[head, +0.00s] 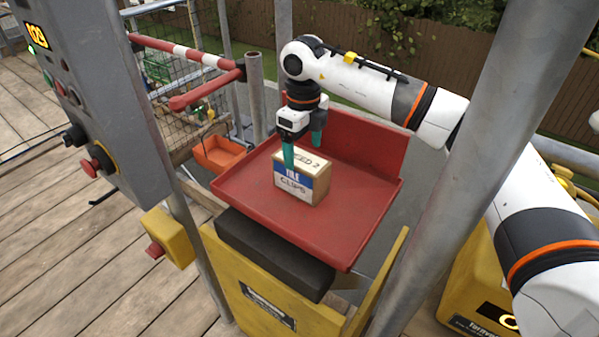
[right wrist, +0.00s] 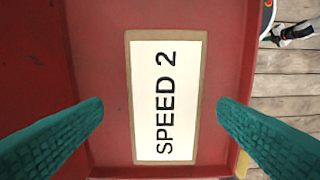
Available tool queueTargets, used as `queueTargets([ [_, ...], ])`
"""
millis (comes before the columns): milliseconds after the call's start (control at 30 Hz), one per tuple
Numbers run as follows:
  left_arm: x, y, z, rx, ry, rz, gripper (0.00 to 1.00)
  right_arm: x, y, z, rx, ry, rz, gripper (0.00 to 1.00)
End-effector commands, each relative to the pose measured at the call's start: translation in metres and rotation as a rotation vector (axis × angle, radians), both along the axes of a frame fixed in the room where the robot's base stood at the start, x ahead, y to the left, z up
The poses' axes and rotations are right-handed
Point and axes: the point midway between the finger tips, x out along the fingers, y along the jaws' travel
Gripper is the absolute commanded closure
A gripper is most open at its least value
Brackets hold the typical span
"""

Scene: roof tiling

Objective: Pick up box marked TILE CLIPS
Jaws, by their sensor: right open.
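The box marked TILE CLIPS (head: 302,182) is a small cardboard box with a blue and white label on its front. It stands upright on a red tray (head: 350,215). Its top carries a white label reading SPEED 2, which fills the middle of the right wrist view (right wrist: 165,100). My right gripper (head: 303,152) is open above the box, pointing down. Its green fingers lie one on each side of the box top in the right wrist view (right wrist: 160,125), with gaps to both sides. My left gripper is not in view.
A grey metal post (head: 455,165) rises right of the tray, in front of my right arm. A control panel (head: 95,90) stands at the left. An orange bin (head: 220,155) is behind the tray. The tray has a raised back wall (head: 365,140).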

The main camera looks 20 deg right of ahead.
Motion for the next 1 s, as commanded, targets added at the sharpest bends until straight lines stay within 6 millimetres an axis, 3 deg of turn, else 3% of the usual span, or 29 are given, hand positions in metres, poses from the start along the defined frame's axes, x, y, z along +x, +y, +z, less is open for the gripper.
queueTargets([
  [167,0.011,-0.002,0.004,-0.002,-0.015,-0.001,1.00,-0.001,0.001,-0.013,-0.001,0.002,-0.001,0.18],
  [433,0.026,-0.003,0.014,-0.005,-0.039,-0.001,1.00,-0.002,0.005,-0.051,0.000,0.001,-0.002,0.18],
  [733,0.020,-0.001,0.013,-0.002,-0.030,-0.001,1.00,-0.002,0.005,-0.057,0.000,-0.001,-0.002,0.18],
  [1000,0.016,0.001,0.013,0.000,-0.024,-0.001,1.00,-0.002,0.005,-0.056,0.001,-0.001,-0.002,0.61],
])
